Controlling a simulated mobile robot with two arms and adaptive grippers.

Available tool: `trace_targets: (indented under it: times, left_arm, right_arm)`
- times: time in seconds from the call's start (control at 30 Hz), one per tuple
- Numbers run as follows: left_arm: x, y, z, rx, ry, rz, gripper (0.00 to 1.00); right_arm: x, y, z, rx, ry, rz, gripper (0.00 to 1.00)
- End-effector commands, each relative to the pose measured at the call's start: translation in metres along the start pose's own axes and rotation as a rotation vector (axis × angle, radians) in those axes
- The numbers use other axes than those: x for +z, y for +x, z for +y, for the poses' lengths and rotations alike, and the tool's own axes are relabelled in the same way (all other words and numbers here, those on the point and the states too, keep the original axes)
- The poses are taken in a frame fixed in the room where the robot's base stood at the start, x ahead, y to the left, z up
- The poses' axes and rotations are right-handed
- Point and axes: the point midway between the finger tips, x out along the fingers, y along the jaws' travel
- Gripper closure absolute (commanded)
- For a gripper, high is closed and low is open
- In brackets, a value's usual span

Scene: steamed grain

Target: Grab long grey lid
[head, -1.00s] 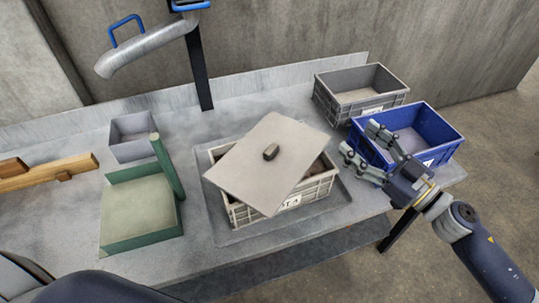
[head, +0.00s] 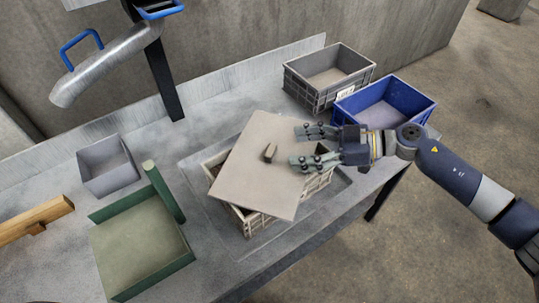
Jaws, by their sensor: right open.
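The long grey lid (head: 254,183) is a flat panel with a small dark handle (head: 270,153) in its middle. It lies skewed across the top of a light grey crate (head: 257,222), whose corners show past its edges. My right gripper (head: 298,147) is open, its fingers pointing left over the lid's right part, a short way right of the handle. Nothing is between its fingers. I cannot tell whether they touch the lid. My left gripper is not in view.
A grey crate (head: 301,85) and a blue crate (head: 354,103) stand at the table's back right. A small grey bin (head: 107,185), a green box (head: 151,279) and a wooden beam (head: 25,225) are at left. A metal spout (head: 105,70) hangs above the back edge.

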Motion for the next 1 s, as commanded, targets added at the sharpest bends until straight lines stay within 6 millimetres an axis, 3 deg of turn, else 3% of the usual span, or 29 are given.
trace_targets:
  times: [0.4,0.67,0.7,0.97,1.0]
  left_arm:
    - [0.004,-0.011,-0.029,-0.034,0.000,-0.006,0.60]
    - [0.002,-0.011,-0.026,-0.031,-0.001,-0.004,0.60]
    - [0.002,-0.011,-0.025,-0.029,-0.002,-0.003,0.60]
    - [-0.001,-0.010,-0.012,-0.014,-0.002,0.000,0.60]
    - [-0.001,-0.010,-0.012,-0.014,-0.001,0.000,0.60]
  right_arm:
    - [-0.001,0.050,-0.003,0.000,0.001,0.002,0.33]
    - [0.000,0.054,-0.002,0.002,-0.001,0.000,0.33]
    - [0.000,0.054,-0.002,0.002,-0.001,0.000,0.36]
    - [0.000,0.054,-0.002,0.002,-0.001,0.000,0.94]
    - [0.000,0.054,-0.002,0.002,-0.001,0.000,0.94]
